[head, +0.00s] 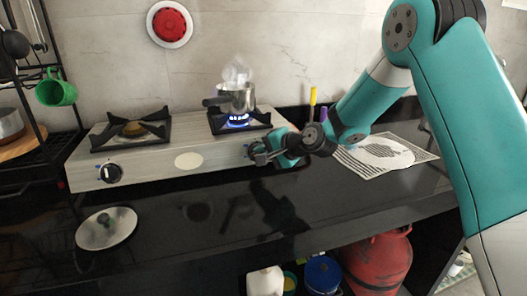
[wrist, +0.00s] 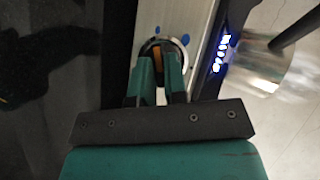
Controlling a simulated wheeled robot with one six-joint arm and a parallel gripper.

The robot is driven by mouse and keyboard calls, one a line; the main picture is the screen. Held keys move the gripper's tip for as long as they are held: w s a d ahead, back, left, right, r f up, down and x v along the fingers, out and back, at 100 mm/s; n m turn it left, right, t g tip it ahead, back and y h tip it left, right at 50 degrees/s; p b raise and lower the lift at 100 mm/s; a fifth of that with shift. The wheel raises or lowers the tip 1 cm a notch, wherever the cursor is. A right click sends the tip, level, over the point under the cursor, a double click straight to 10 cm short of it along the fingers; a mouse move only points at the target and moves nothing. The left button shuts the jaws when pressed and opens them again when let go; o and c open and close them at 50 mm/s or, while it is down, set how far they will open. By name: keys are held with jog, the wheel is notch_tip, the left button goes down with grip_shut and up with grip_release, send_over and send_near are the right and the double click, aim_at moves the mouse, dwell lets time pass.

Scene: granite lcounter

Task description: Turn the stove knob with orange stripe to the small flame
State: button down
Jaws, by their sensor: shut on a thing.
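The stove (head: 200,156) is a steel two-burner unit on the black counter. My gripper (head: 262,152) is at the right end of its front panel, shut on the knob with the orange stripe (wrist: 164,55). In the wrist view my gripper (wrist: 163,66) has a finger on each side of this knob, and part of the orange stripe shows between them. The knob is mostly hidden in the head view. Blue marks (wrist: 185,38) show on the panel beside the knob. The right burner has a blue flame (head: 238,120) under a steaming pot (head: 238,97).
A black knob (head: 111,173) is at the panel's left end, below the unlit left burner. A pot lid (head: 106,228) lies on the front left counter. A patterned cloth (head: 385,152) lies right of the stove. A green mug (head: 55,90) hangs from the left rack.

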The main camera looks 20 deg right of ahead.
jog(key=c, duration=1.2)
grip_release()
jog(key=shift+o, duration=0.2)
jog(key=shift+s+d, duration=0.1)
jog(key=b+v, duration=0.1)
jog(key=v, duration=1.6)
jog(key=shift+r, duration=0.15)
jog(key=shift+s, duration=0.1)
jog(key=s+a+r+n+g+p, duration=0.35)
jog(key=s+a+n, duration=0.2)
jog(key=a, duration=0.25)
jog(key=s+a+r+n+g+h+p, duration=0.1)
jog(key=s+a+r+n+g+p, duration=0.1)
jog(key=s+n, duration=0.4)
jog(key=s+a+r+n+g+h+p, duration=0.2)
jog(key=s+a+n+g, duration=0.2)
jog(key=s, duration=1)
jog(key=shift+s+n+g+p, duration=0.3)
jog(key=shift+s+n+g, duration=0.15)
jog(key=shift+n, duration=0.4)
